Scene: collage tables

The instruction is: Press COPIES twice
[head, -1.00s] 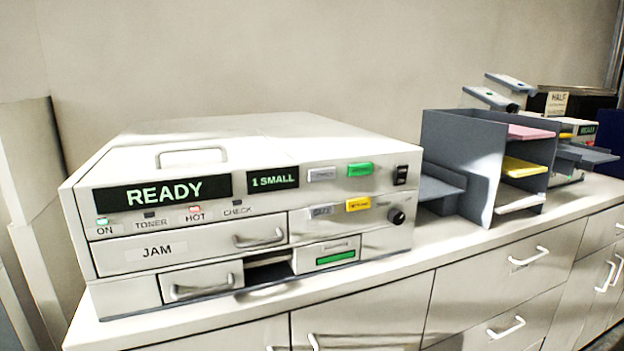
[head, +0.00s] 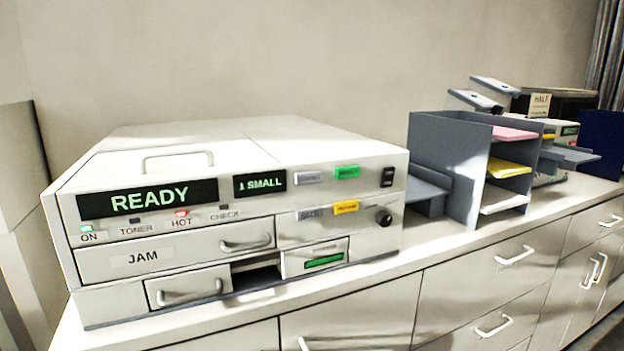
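The copier (head: 230,160) is a cream box on the counter at the left of the head view. Its main display (head: 150,199) reads READY, and a small display (head: 260,184) reads 1 SMALL. To the right of that sit a grey button (head: 308,178) and a green button (head: 347,172). Below them are a grey button (head: 310,213), which seems to read SIZE, and a yellow button (head: 346,207). The labels on the upper grey, green and yellow buttons are too blurred to read surely. The ON and HOT lamps are lit. My gripper is not in view.
A black rocker switch (head: 388,177) and dark knob (head: 384,217) sit at the copier's right end. A grey paper sorter (head: 450,160) with pink, yellow and white sheets stands to the right. Another machine (head: 548,170) is farther right. Drawers with handles line the counter front.

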